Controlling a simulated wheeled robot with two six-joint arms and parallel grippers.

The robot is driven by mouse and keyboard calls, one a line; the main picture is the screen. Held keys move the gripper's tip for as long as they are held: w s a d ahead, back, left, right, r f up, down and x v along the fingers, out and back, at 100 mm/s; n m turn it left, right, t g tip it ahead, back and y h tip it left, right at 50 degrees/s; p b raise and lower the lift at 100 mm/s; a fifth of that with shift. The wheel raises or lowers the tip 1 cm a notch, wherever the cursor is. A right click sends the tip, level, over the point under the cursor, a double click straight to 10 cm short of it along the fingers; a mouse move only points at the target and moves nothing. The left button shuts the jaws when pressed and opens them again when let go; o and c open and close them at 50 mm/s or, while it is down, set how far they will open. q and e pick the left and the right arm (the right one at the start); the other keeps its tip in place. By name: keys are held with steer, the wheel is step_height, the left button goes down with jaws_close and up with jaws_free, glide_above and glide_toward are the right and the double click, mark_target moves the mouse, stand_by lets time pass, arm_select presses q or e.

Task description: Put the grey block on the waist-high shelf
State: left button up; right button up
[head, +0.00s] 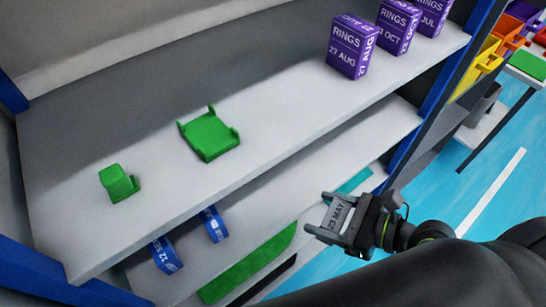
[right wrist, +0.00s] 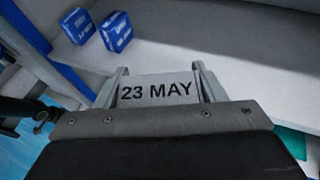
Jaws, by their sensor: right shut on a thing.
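My right gripper (head: 332,222) is shut on the grey block (head: 338,214), which is marked "23 MAY". It holds the block in front of the shelf rack, outside the shelf edges and apart from them. The block also shows in the right wrist view (right wrist: 157,90) between the two fingers. In the head view an upper shelf (head: 270,130) carries green holders and purple boxes. A lower shelf (head: 350,150) lies under it and is partly hidden. I cannot tell which of these is waist-high. My left gripper is not in view.
Two green holders (head: 209,135) (head: 119,183) stand on the upper shelf, with purple "RINGS" boxes (head: 352,46) at its right. Blue blocks (head: 214,223) (head: 165,256) sit on the lower shelf; blue blocks also show in the wrist view (right wrist: 116,32). A blue post (head: 440,80) bounds the rack.

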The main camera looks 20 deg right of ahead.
steer(key=w+a+f+b, duration=0.1)
steer(key=w+a, duration=0.1)
steer(key=w, duration=0.3)
steer(key=w+a+f, duration=0.1)
steer(key=w+a, duration=0.1)
steer(key=w, duration=0.4)
steer(key=w+a+f+b, duration=0.1)
steer(key=w+a, duration=0.1)
steer(key=w, duration=0.4)
steer(key=shift+f+b, duration=0.25)
steer(key=shift+b, duration=0.1)
step_height(320, 180, down, 2)
steer(key=shift+f, duration=0.25)
steer(key=shift+w+a+f, duration=0.1)
steer(key=shift+w+f, duration=0.1)
steer(key=shift+f, duration=0.35)
steer(key=o, duration=1.1)
steer(key=shift+f, duration=0.1)
